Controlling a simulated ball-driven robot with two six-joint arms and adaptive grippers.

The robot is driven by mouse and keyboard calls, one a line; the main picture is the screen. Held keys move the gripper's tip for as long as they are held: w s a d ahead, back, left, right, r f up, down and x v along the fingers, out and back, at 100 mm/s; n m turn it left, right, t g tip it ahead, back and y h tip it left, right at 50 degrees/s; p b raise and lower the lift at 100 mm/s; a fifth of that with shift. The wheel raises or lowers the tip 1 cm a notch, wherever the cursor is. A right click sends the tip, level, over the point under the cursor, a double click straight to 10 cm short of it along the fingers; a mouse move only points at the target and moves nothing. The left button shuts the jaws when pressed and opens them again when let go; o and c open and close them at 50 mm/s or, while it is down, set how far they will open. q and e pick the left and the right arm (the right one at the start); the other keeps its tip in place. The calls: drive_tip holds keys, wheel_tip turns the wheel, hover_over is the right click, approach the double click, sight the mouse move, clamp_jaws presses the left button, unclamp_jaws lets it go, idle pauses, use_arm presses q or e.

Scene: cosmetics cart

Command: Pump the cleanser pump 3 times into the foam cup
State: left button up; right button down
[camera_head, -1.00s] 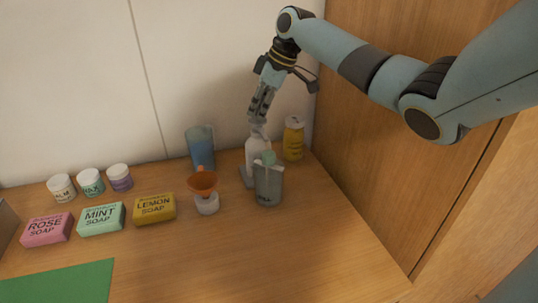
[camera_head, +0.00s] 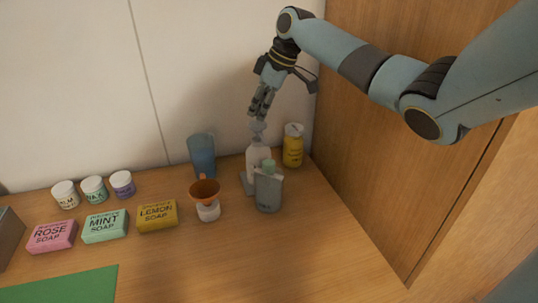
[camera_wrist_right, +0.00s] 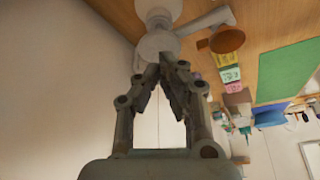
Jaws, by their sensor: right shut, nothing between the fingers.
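The cleanser pump (camera_head: 258,159) is a white bottle with a pale pump head on top, standing near the back wall. Its lower part is partly hidden by a grey-green bottle. My right gripper (camera_head: 257,114) is shut and empty, pointing down just above the pump head. In the right wrist view its fingertips (camera_wrist_right: 165,62) meet beside the round pump head (camera_wrist_right: 157,44); I cannot tell whether they touch it. The brown-orange cup (camera_head: 205,191), which I take for the foam cup, is left of the pump; it also shows in the right wrist view (camera_wrist_right: 228,39). My left gripper is out of view.
The grey-green bottle (camera_head: 268,191) stands close in front of the pump. A yellow jar (camera_head: 293,150) is to its right and a blue tumbler (camera_head: 202,157) behind the cup. Soaps (camera_head: 104,228) and small jars fill the left. A wooden panel (camera_head: 375,150) bounds the right.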

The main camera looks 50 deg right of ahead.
idle(0.4)
drive_tip(key=shift+f+b, duration=0.6)
drive_tip(key=shift+f, duration=0.75)
drive_tip(key=shift+r, duration=0.1)
drive_tip(key=shift+r+p, duration=1.3)
drive_tip(key=shift+p, duration=0.1)
